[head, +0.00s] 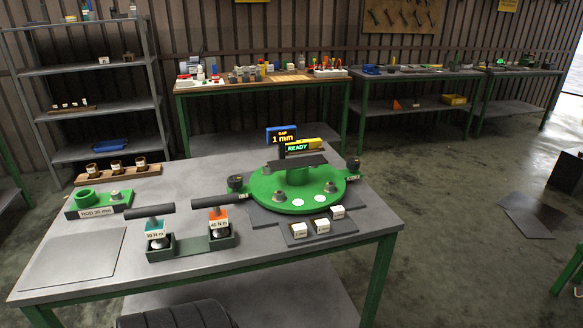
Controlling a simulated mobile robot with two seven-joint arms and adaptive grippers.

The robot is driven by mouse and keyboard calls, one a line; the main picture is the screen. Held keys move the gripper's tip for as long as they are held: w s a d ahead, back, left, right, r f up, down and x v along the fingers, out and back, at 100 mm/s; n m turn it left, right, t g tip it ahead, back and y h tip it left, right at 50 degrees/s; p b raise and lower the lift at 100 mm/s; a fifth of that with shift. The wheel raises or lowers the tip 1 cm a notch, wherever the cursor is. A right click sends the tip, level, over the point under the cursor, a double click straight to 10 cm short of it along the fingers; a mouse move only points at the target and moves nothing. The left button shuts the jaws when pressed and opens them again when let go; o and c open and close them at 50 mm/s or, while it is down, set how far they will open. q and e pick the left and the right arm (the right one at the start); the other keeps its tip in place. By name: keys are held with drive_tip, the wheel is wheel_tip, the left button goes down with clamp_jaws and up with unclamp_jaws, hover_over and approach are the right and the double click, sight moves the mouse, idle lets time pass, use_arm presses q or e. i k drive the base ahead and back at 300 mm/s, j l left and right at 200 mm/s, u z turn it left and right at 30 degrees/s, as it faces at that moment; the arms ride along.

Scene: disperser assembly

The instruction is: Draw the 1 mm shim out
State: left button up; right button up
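Several small white labelled blocks are at the dark tray (350,228) in front of the green round disperser plate (263,190). One white block (298,229) is at the left, one (322,226) in the middle and one (337,212) at the back right, nearer the plate. Their labels are too small to read surely, so I cannot tell which is the 1 mm shim. A blue display (283,134) behind the plate reads "GAP 1 mm", and a sign (298,147) reads "READY". A dark flat bar (297,163) lies above the plate. Neither gripper is in view.
Two dark-handled torque tools, 30 N m (155,232) and 40 N m (218,222), stand in a dark holder left of the tray. A green fixture (88,203) and a wooden rack (118,172) stand further left.

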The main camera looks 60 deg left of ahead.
sight(336, 213)
drive_tip(key=u, duration=1.6)
